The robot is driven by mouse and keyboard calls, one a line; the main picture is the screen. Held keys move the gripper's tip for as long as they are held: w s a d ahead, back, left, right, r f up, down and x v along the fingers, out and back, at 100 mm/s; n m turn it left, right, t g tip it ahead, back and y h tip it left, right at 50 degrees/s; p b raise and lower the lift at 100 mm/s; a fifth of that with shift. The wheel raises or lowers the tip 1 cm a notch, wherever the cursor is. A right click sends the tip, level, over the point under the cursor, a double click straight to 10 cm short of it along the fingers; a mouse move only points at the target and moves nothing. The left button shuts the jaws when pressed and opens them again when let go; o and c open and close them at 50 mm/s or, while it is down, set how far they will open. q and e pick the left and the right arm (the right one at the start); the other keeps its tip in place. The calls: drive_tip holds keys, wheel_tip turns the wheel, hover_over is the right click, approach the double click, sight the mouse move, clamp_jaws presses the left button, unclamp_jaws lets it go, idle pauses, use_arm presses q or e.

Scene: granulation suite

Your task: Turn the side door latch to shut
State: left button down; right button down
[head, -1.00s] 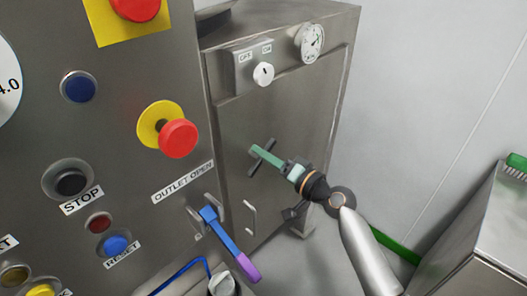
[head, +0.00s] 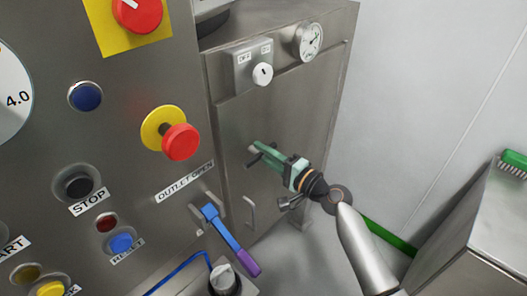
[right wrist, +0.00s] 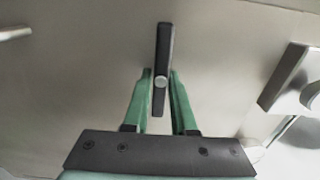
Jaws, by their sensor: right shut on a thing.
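The side door latch is a short dark bar on a bright round pivot. In the right wrist view the latch (right wrist: 164,45) stands upright in the picture between my green fingers. My right gripper (right wrist: 159,75) is shut on it, one finger on each side. In the head view my right gripper (head: 256,150) reaches the grey side door (head: 285,115) from the lower right. There the fingers hide most of the latch, and a small dark part shows beside them. My left gripper is not in view.
Left of the door is a control panel (head: 130,155) with a protruding red button (head: 180,142). A blue lever with a purple end (head: 225,233) sticks out below. A switch box (head: 250,65) and gauge (head: 308,41) sit above the latch. A steel cabinet (head: 480,235) stands at right.

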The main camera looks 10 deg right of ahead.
idle(0.4)
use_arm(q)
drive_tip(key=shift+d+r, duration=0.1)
use_arm(e)
drive_tip(key=c, duration=0.7)
unclamp_jaws()
drive_tip(key=shift+c, duration=0.2)
use_arm(q)
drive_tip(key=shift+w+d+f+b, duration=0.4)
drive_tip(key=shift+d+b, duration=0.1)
drive_tip(key=shift+b, duration=0.3)
use_arm(e)
drive_tip(key=v, duration=1.2)
drive_tip(key=shift+s, duration=0.2)
drive_tip(key=shift+d, duration=0.1)
